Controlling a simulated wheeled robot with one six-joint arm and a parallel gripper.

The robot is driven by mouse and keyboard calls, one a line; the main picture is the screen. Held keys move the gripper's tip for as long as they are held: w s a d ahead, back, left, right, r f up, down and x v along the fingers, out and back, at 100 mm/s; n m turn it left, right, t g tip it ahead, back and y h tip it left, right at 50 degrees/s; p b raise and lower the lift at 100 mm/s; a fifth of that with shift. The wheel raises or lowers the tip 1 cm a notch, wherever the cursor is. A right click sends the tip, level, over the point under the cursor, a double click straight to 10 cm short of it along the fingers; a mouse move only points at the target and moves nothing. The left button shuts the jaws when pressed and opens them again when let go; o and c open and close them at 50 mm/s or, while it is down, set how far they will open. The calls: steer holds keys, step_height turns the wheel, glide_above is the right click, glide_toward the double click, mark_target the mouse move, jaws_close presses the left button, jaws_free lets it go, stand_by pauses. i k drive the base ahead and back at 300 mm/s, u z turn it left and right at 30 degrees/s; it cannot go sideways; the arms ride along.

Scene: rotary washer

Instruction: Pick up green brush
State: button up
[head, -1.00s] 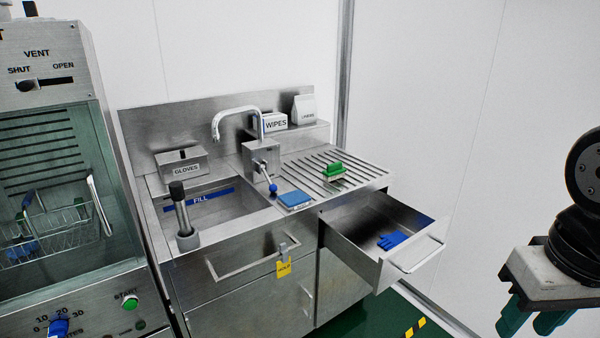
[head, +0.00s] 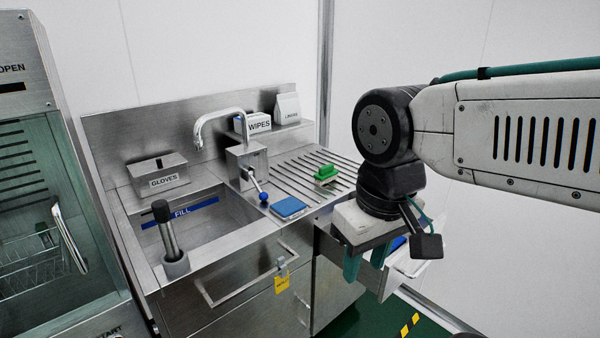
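The green brush (head: 326,172) lies on the ribbed drainboard right of the sink, with its green back up and pale bristles below. My gripper (head: 365,266) hangs fingers-down over the open drawer, to the right of and nearer than the brush. Its two teal fingers show a gap between them, with nothing seen in it. It is apart from the brush.
The open drawer (head: 408,268) is mostly hidden by my gripper; a bit of blue item (head: 398,243) shows inside. A blue sponge-like block (head: 289,207) and a blue-knobbed lever (head: 257,190) are left of the brush. The faucet (head: 215,122) rises behind the sink.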

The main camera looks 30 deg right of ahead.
mark_target(328, 174)
steer(key=z, duration=0.25)
steer(key=i, duration=0.95)
steer(key=z, duration=0.55)
